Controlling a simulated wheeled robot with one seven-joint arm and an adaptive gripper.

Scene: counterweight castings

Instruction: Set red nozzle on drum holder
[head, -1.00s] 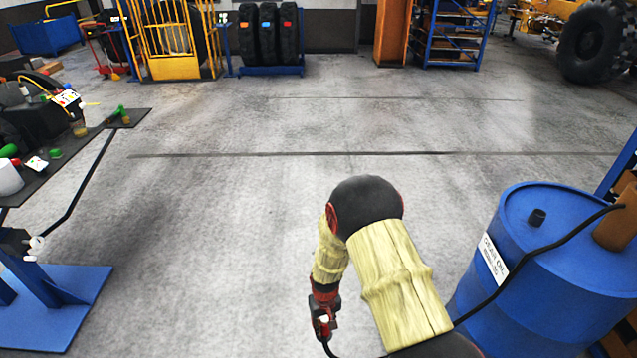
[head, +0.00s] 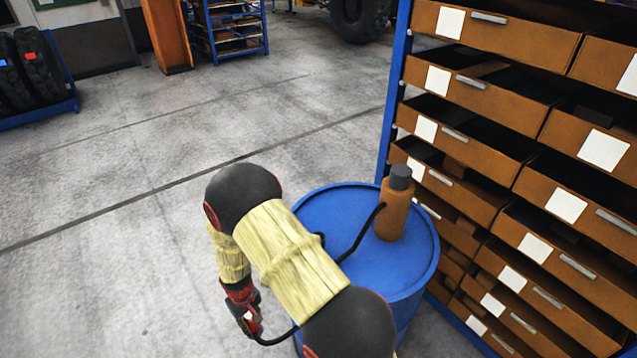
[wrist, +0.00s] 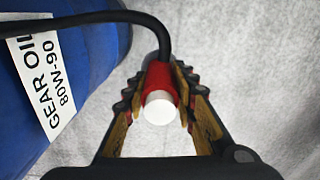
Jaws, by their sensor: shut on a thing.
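My gripper (head: 248,318) hangs low, left of the blue drum (head: 335,208) in the head view. In the wrist view my gripper (wrist: 157,88) is shut on the red nozzle (wrist: 160,76), which has a pale round end facing the camera. A black hose leaves the nozzle. The drum (wrist: 95,62) with its "GEAR OIL 80W-90" label shows left of the gripper, apart from the nozzle. A short black fitting (head: 320,239) on the drum top, perhaps the holder, is mostly hidden by my arm.
A brown pump (head: 393,210) with a grey cap stands on the drum; the black hose (head: 362,236) runs from it. A rack of open orange drawers (head: 480,90) stands close behind and right of the drum. The floor (head: 110,190) to the left is clear.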

